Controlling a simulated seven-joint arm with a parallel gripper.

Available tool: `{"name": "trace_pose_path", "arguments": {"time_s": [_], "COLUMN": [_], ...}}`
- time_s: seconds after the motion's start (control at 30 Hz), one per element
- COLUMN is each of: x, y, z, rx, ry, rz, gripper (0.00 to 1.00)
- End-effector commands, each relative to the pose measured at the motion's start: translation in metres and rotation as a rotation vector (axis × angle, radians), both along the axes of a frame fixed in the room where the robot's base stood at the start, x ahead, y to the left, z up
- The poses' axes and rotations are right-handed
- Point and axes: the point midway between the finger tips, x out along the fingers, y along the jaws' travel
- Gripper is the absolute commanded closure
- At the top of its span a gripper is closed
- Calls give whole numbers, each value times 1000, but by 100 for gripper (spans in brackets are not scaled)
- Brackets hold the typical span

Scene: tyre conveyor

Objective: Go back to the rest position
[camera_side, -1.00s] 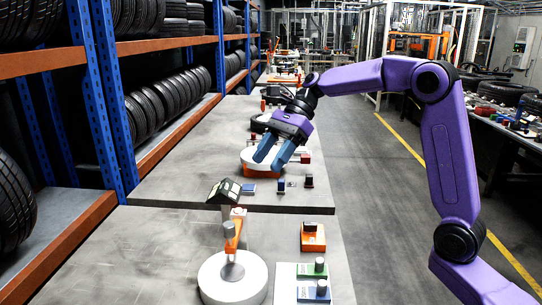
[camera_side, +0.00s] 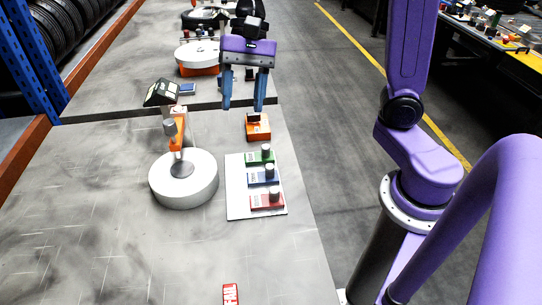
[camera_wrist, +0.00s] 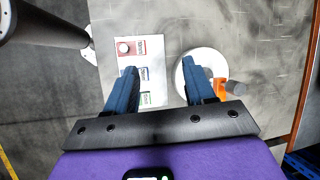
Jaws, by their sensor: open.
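My gripper (camera_side: 244,104) is open and empty, with two blue fingers pointing down from a purple wrist. In the side view it hangs above the grey table (camera_side: 110,215), near the orange block (camera_side: 258,128) with a dark knob. In the wrist view its fingers (camera_wrist: 157,70) are spread apart, with nothing between them but table and part of a white board behind.
A white board (camera_side: 236,206) holds green (camera_side: 260,158), blue (camera_side: 263,179) and red (camera_side: 267,201) blocks with grey knobs. A round white stand (camera_side: 184,192) with an orange part is to its left. A red FAIL label (camera_side: 230,294) lies in front. Tyre shelves stand at left.

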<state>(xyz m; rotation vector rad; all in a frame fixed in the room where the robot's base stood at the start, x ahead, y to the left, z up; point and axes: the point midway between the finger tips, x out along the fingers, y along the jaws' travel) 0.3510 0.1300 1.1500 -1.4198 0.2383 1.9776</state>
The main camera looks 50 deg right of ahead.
Motion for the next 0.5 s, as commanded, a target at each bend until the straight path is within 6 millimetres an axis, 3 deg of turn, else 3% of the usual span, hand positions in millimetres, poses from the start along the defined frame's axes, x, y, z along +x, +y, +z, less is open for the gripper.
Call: {"name": "trace_pose_path", "arguments": {"time_s": [0.03,0.2,0.5], "x": [-18,-71,-147], "y": [-1,-10,-45], "z": [-5,-25,-57], "rx": [-20,-78,-141], "ry": [-38,-172,-392], "rz": [103,472,1162], "gripper": [46,46,46]}}
